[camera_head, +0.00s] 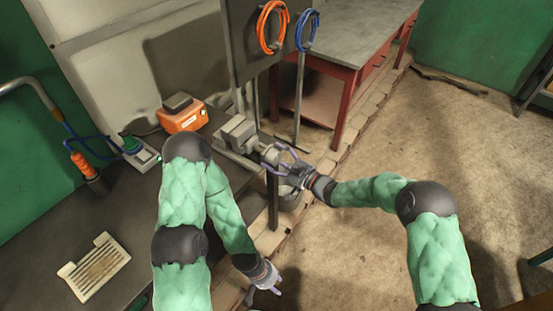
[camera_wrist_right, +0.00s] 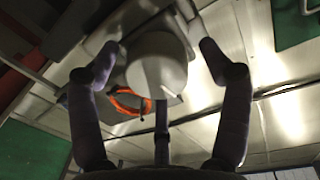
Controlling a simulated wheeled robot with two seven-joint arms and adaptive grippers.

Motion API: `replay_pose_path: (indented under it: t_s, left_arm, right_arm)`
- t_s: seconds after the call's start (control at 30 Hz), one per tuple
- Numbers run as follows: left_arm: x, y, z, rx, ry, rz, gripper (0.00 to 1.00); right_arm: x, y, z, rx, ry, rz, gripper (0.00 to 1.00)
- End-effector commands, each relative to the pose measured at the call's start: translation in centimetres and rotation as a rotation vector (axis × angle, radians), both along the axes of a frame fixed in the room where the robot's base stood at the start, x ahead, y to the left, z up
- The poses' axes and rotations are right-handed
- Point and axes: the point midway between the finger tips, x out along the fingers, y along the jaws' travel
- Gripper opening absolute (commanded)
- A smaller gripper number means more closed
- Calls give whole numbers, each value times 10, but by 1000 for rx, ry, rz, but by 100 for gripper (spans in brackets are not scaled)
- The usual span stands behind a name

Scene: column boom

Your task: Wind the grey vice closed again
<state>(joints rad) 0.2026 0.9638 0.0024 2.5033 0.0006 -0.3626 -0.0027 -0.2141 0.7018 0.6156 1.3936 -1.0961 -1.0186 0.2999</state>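The grey vice (camera_head: 237,132) is fixed at the edge of the dark bench, its screw end pointing right toward the floor side. My right gripper (camera_head: 278,157) is at that end. In the right wrist view, the fingers of my right gripper (camera_wrist_right: 158,63) are spread on either side of a round grey part (camera_wrist_right: 157,65), seemingly the vice's screw end, with visible gaps. The jaw gap is too small to judge. My left gripper (camera_head: 264,290) hangs low in front of the bench, away from the vice, its fingers apart and empty.
A green-buttoned switch box (camera_head: 140,152) and a cream slotted tray (camera_head: 94,267) are on the bench. Orange (camera_head: 272,27) and blue (camera_head: 307,30) coils hang on a panel above.

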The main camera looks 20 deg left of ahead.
Motion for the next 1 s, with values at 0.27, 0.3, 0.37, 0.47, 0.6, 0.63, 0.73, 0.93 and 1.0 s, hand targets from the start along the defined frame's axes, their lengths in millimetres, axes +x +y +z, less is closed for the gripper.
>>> replay_pose_path:
  t_s: [0.27,0.3,0.37,0.47,0.6,0.63,0.73,0.93,1.0]
  left_arm:
    - [0,0,0,0,0,0,40]
    - [0,0,0,0,0,0,40]
    - [0,0,0,0,0,0,40]
    - [0,0,3,0,0,0,40]
    - [0,0,7,0,0,0,40]
    - [0,0,8,0,0,0,40]
    - [0,0,8,0,0,0,40]
    - [0,0,7,0,0,0,40]
    - [0,0,7,0,0,0,40]
  right_arm:
    - [0,0,1,1,-2,1,23]
    - [0,0,1,1,-2,1,23]
    - [0,0,2,4,2,1,23]
    - [1,0,3,18,40,1,23]
    - [1,0,5,49,117,1,23]
    - [2,0,5,54,129,1,23]
    - [2,0,5,63,149,1,23]
    - [3,0,6,65,149,1,23]
    - [3,0,7,65,148,0,61]
